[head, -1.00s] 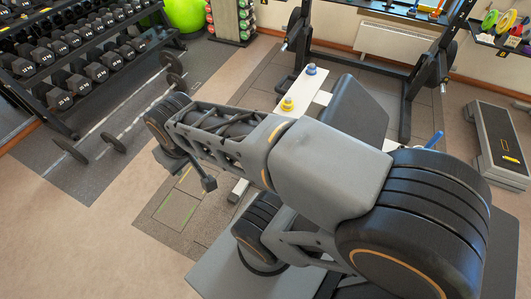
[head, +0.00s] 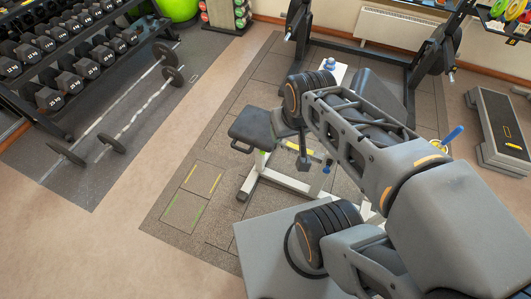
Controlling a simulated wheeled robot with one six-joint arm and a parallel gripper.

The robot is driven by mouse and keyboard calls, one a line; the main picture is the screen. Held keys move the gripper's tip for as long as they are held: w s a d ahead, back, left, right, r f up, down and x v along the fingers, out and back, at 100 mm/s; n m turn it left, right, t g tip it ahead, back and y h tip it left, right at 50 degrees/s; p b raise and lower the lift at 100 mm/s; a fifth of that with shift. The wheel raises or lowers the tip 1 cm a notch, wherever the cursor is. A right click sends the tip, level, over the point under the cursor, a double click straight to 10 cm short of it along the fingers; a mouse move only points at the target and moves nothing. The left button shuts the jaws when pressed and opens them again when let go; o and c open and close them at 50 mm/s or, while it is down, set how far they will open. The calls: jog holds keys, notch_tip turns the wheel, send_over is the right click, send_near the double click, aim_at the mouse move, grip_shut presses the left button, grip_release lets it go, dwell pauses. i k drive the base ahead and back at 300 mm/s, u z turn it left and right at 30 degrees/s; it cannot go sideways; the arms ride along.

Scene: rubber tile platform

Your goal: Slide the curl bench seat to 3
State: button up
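The curl bench stands ahead of me, partly behind my arm. The larger dark curl pad (head: 381,92) is behind my forearm. Blue knobs show beside the frame (head: 327,165) and farther right (head: 453,134). I cannot read any number on the bench. My gripper (head: 303,161) seems to be the small dark end hanging under my wrist, right of the seat pad in the picture. Its fingers cannot be made out, and I see nothing held.
A dumbbell rack (head: 70,55) stands at the left, with barbells (head: 140,110) on the floor beside it. A power rack (head: 430,60) stands behind the bench. A grey step (head: 498,135) lies at the right.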

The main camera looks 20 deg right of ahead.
aim_at(251, 127)
jog(key=z, duration=0.75)
jog(key=i, duration=0.35)
jog(key=u, duration=2.65)
